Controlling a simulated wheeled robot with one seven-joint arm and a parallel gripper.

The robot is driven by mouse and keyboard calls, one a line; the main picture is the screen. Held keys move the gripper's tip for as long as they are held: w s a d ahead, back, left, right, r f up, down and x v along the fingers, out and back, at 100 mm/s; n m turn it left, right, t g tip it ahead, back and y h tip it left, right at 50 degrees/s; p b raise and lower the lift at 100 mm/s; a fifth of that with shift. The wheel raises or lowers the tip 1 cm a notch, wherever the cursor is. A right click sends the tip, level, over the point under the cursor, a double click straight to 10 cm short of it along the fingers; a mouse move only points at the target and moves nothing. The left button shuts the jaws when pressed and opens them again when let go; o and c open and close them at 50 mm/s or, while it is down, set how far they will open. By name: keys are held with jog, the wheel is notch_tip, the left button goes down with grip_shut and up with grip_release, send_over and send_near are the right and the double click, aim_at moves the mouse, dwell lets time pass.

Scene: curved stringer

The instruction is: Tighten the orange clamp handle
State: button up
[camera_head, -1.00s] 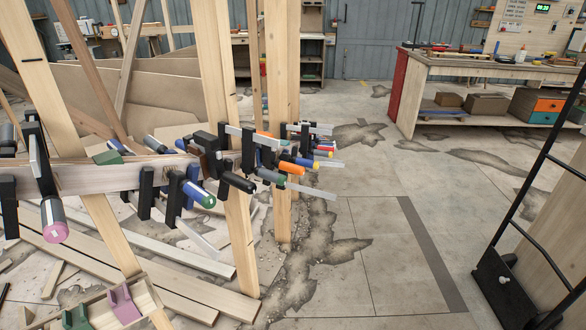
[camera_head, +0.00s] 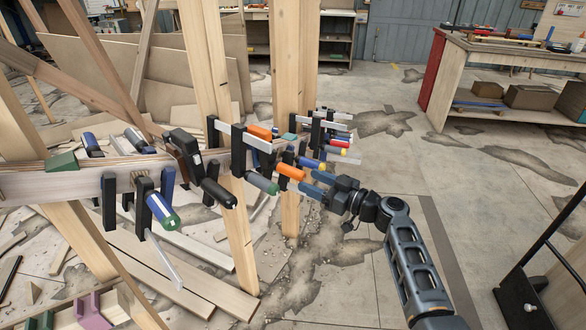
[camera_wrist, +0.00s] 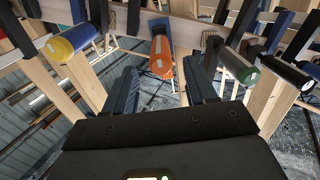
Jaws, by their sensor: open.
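The orange clamp handle (camera_head: 290,172) sticks out from the curved wooden stringer (camera_head: 87,181), among several other clamps. In the wrist view the orange handle (camera_wrist: 161,55) shows end-on, midway between my two fingers. My gripper (camera_head: 312,185) is open, with its blue fingers pointing at the handle's end. It is close to the handle, and I see no contact. A second orange handle (camera_head: 260,132) sits higher and further back on the clamp row.
A green handle (camera_wrist: 235,67) and a black handle (camera_wrist: 283,76) stand to the right in the wrist view, and a blue-yellow handle (camera_wrist: 72,42) to the left. Wooden posts (camera_head: 221,140) rise behind the clamps.

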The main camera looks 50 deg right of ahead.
aim_at(291, 172)
jog(key=w, duration=0.2)
jog(key=w+a, duration=0.1)
jog(key=w, duration=0.2)
jog(key=w+p, duration=0.1)
jog(key=w, duration=0.1)
jog(key=shift+w+a, duration=0.15)
jog(key=shift+w, duration=0.1)
grip_shut()
dwell(0.3)
